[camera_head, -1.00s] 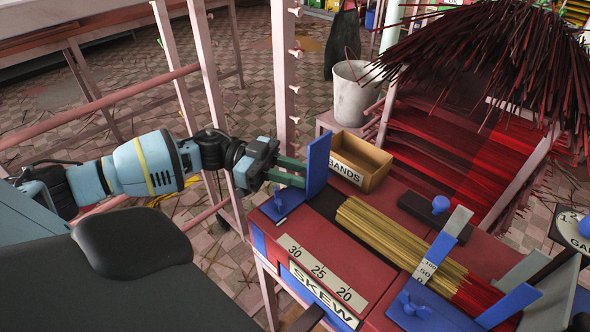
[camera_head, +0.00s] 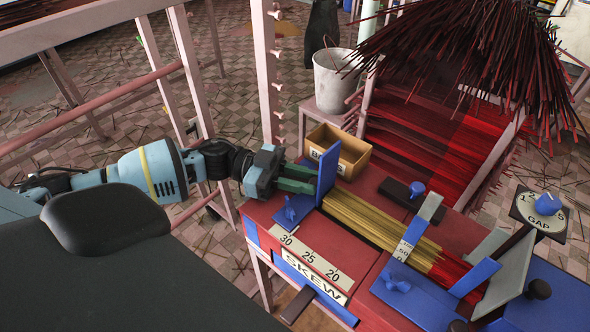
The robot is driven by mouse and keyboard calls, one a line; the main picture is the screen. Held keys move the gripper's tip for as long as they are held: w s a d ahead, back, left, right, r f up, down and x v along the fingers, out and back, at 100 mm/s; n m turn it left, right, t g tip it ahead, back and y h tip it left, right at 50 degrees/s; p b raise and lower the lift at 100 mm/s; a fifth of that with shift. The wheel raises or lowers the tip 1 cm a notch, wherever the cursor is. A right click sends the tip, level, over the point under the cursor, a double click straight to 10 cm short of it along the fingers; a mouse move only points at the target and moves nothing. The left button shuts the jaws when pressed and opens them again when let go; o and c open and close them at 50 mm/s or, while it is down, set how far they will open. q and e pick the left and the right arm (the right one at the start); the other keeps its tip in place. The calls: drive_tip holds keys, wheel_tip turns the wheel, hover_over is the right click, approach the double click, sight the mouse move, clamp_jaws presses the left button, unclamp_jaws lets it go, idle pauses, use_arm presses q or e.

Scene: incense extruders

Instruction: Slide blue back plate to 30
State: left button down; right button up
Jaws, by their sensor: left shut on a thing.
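The blue back plate (camera_head: 327,174) stands upright at the left end of the red bench, with its flat blue foot and wing screw (camera_head: 292,211) beside it. My left gripper (camera_head: 300,179) reaches in from the left, its green fingers shut at the plate's left side; the exact contact is partly hidden. The white scale (camera_head: 311,259) reads 30, 25, 20 from left to right, and the foot lies just behind the 30 end. The tan incense sticks (camera_head: 372,219) lie right of the plate, their left ends at or very near it. My right gripper is out of view.
An open wooden box (camera_head: 352,160) marked BANDS stands close behind the plate. A slanted measuring plate (camera_head: 417,229) crosses the sticks. A second blue foot (camera_head: 415,295) and a GAP dial (camera_head: 541,210) are at the right. A white bucket (camera_head: 334,82) stands behind.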

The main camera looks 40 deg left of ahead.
use_arm(q)
drive_tip(key=c, duration=1.2)
unclamp_jaws()
drive_tip(key=shift+c, duration=0.2)
drive_tip(key=shift+a, duration=0.1)
drive_tip(key=b+v, duration=0.1)
drive_tip(key=v, duration=0.6)
drive_tip(key=shift+s+a, duration=0.15)
drive_tip(key=shift+a, duration=0.1)
